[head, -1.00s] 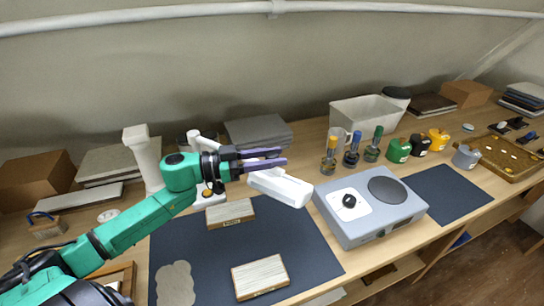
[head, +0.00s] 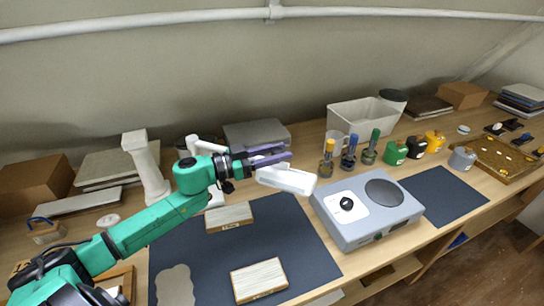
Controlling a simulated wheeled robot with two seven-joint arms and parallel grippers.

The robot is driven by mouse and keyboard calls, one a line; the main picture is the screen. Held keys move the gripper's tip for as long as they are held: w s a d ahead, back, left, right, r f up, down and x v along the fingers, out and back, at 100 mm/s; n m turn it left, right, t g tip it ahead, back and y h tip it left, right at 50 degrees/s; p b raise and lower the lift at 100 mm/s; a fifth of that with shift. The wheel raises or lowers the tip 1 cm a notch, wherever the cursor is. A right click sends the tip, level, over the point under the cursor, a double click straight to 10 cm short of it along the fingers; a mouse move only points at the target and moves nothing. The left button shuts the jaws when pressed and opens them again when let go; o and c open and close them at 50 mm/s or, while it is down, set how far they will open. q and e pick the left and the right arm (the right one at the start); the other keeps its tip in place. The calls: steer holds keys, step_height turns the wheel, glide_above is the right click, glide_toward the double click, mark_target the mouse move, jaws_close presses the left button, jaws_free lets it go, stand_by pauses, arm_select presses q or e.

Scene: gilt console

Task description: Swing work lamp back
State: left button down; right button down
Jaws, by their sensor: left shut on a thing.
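The work lamp is white. Its head (head: 289,179) hangs over the back right part of the dark mat, left of the grey hot plate. Part of its white arm (head: 209,147) shows behind my green arm, and its base is mostly hidden there. My left gripper (head: 280,155) has purple fingers and is at the back left end of the lamp head. It is shut on the lamp, though the exact contact is hard to see. My right gripper is not in view.
A dark mat (head: 215,257) lies below with two wooden blocks (head: 229,216) (head: 259,280). A grey hot plate (head: 385,232) stands at right. A white column (head: 147,168) stands close behind my left arm.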

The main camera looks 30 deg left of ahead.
arm_select(q)
steer(key=w+a+n+t+y, duration=0.2)
steer(key=w+a+n+y, duration=0.2)
steer(key=w, duration=0.5)
steer(key=w+a+n+t+y+b, duration=0.1)
steer(key=w+a+n+y, duration=0.3)
steer(key=w+y, duration=0.4)
steer(key=shift+w+a+r+n+t+y+b, duration=0.3)
steer(key=shift+w+a+n+t+y, duration=0.15)
steer(key=shift+a+t, duration=0.15)
steer(key=c, duration=0.5)
jaws_free()
steer(key=shift+w+a+f, duration=0.1)
steer(key=shift+w+f, duration=0.05)
steer(key=shift+f, duration=0.1)
